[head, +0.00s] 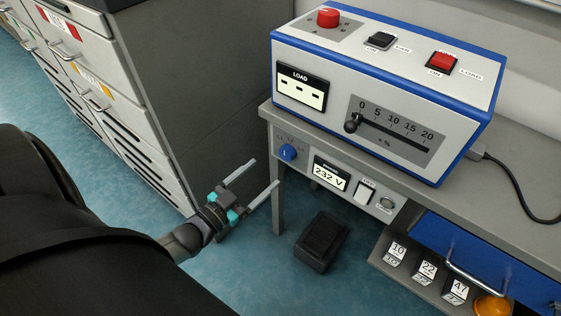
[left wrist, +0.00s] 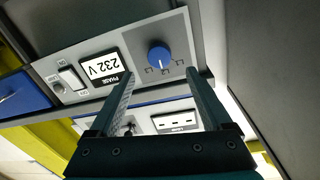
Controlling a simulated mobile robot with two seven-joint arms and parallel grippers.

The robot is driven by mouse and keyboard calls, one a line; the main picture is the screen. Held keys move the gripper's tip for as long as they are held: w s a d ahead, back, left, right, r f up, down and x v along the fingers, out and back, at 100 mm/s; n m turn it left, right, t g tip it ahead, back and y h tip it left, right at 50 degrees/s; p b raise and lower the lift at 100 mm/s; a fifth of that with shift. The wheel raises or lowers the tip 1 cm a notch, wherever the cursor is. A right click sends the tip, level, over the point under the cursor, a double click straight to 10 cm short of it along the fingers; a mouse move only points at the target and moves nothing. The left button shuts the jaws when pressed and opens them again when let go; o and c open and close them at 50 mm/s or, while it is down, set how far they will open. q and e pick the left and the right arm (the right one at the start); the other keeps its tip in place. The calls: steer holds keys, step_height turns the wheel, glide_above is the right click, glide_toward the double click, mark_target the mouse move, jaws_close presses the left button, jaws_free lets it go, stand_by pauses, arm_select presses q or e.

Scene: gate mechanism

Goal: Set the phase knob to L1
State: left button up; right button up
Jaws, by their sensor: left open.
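The blue phase knob (head: 287,152) is on the grey panel under the bench top, left of a display (head: 330,175) reading 232 V. In the left wrist view, which is upside down, the knob (left wrist: 158,54) sits beyond my fingertips, roughly between them in the picture. My right gripper is not in view.
A white and blue load box (head: 385,85) with a slider stands on the bench. A switch (head: 364,193) is right of the display. Grey drawers (head: 105,80) stand at left. A black pedal-like block (head: 322,242) lies on the floor. A blue drawer (head: 480,255) is at right.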

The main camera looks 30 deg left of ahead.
mark_target(284, 156)
arm_select(q)
steer(key=w, duration=0.2)
steer(key=w+b, duration=0.1)
steer(key=w, duration=0.1)
steer(key=w+d+b, duration=0.1)
steer(key=w, duration=0.1)
steer(key=shift+w+d, duration=0.1)
steer(key=shift+w, duration=0.75)
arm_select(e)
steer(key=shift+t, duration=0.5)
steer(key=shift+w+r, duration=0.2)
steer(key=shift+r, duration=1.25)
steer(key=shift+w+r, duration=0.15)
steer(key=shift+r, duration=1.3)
arm_select(q)
steer(key=shift+c, duration=0.2)
jaws_close()
